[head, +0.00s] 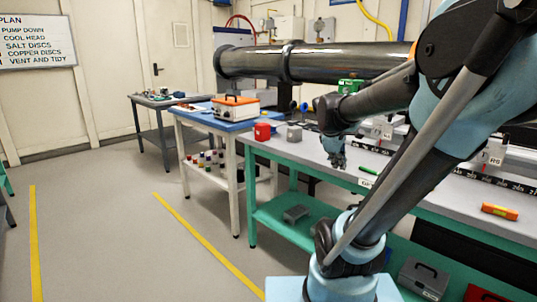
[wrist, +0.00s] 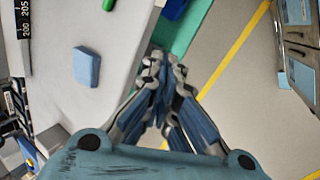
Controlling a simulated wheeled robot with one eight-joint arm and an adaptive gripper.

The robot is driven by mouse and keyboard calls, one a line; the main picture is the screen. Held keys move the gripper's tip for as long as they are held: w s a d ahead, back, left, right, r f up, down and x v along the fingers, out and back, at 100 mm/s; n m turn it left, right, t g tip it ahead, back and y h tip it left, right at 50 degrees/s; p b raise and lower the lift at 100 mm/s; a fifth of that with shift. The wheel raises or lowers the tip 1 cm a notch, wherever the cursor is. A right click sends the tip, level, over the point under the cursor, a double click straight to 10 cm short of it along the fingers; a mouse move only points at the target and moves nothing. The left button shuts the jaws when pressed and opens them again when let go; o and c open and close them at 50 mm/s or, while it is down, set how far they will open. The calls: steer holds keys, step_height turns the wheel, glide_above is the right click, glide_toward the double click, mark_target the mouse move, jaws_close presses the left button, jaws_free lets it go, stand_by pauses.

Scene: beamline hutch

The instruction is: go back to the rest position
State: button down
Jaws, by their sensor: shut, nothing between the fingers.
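My gripper (head: 337,158) hangs at the near edge of the long bench in the head view, below my raised, folded arm. In the wrist view my gripper (wrist: 166,60) has its fingertips together with nothing visible between them. Its fingers overlap the bench edge and the floor in that view. My arm crosses the right half of the head view and hides part of the bench.
The green-framed bench (head: 291,153) holds a red mug (head: 262,132), a grey block (head: 294,133), a green item (head: 368,171) and an orange level (head: 499,211). A blue-topped table (head: 217,122) stands left of it. Floor between the yellow lines (head: 190,229) is clear.

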steer(key=s+a+f+m+g+y, duration=0.1)
steer(key=s+a+f+m+y, duration=0.1)
steer(key=s+f+m, duration=0.3)
steer(key=s+a+f+m+g+y, duration=0.1)
steer(key=s+a+f+m, duration=0.3)
steer(key=s+f, duration=0.3)
steer(key=s+m, duration=0.1)
steer(key=s, duration=0.4)
steer(key=shift+s+a+f+m+y, duration=0.15)
steer(key=shift+f+m+y, duration=0.05)
steer(key=shift+m+y, duration=0.2)
steer(key=shift+w+f, duration=0.2)
steer(key=shift+w, duration=0.3)
